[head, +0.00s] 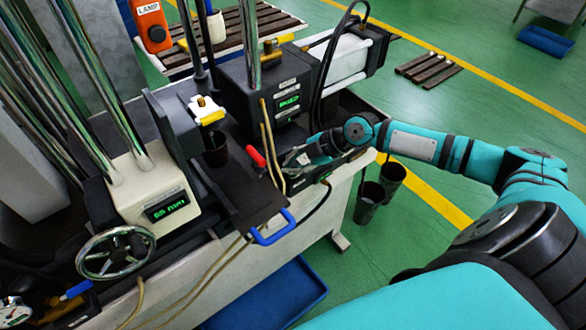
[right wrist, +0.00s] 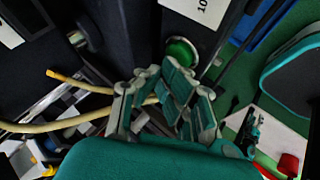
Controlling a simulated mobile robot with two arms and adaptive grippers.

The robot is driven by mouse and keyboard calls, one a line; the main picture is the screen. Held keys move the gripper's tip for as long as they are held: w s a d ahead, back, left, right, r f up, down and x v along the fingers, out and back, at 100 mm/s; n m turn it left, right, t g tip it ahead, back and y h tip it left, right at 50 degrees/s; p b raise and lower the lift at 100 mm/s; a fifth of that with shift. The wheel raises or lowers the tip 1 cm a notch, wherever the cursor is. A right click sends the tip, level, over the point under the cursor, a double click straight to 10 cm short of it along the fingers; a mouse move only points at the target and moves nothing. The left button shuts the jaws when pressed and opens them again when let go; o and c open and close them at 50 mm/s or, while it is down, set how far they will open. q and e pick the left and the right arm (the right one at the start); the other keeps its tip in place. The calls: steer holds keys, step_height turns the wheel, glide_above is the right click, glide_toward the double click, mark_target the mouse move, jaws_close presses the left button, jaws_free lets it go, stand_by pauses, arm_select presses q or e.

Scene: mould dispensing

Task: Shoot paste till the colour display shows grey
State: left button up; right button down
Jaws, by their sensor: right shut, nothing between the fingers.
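My right gripper (head: 296,160) reaches in from the right to the front of the dispensing machine (head: 268,85), shut and empty. In the right wrist view its fingers (right wrist: 161,78) are together, and a round green button (right wrist: 181,52) lies just beyond the tips; I cannot tell whether they touch it. A small green-lit display (head: 289,102) is on the dark machine box; its text is too small to read. Another green-lit display (head: 167,207) is on the cream housing at left. No grey colour reading can be made out. My left gripper is not in view.
A red-handled tool (head: 256,156) and tan hoses (head: 268,140) lie close by the right gripper; a hose (right wrist: 70,122) crosses the wrist view. A dark cup (head: 215,150) stands under the yellow-and-white nozzle (head: 206,110). Dark buckets (head: 369,202) hang at the bench side.

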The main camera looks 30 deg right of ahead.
steer(key=shift+r+p, duration=1.95)
steer(key=shift+r, duration=1.15)
